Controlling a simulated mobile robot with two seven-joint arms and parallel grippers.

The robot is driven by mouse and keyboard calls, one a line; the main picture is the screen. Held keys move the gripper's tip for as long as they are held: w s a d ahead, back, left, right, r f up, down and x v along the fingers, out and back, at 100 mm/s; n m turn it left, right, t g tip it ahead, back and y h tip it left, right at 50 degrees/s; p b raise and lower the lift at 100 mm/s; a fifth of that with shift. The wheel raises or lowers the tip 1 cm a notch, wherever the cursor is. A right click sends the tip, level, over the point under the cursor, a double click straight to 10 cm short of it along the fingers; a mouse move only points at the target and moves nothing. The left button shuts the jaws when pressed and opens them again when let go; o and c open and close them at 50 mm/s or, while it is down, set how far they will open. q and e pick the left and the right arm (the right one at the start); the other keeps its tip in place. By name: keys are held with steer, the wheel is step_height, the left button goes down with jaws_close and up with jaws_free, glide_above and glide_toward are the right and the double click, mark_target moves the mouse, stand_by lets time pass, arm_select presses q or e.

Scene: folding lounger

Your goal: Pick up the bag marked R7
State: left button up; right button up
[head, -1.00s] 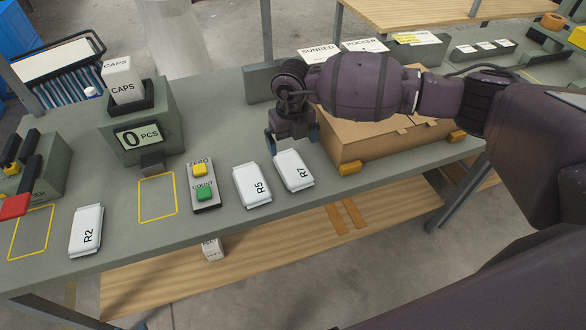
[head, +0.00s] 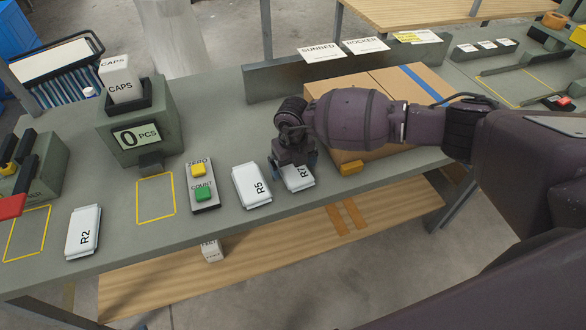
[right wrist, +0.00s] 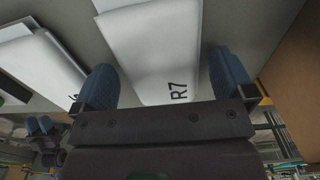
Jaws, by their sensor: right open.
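The white bag marked R7 (head: 300,180) lies flat on the grey-green table, to the right of the bag marked R5 (head: 252,186). My right gripper (head: 292,163) is over the far part of the R7 bag and hides some of it. In the right wrist view the R7 bag (right wrist: 155,45) lies between the two blue fingertips, which stand apart on either side of it. My right gripper (right wrist: 164,85) is open. I cannot tell whether the fingers touch the bag.
The bag marked R2 (head: 83,232) lies at the left. A button panel (head: 203,187) stands left of R5, near a yellow-outlined square and a scale reading 0 PCS (head: 137,136). A cardboard box (head: 420,85) is behind my right arm. The table's front edge is close to the bags.

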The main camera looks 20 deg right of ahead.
steer(key=shift+c, duration=0.2)
steer(key=c, duration=0.7)
steer(key=shift+c, duration=1)
steer(key=shift+r, duration=0.1)
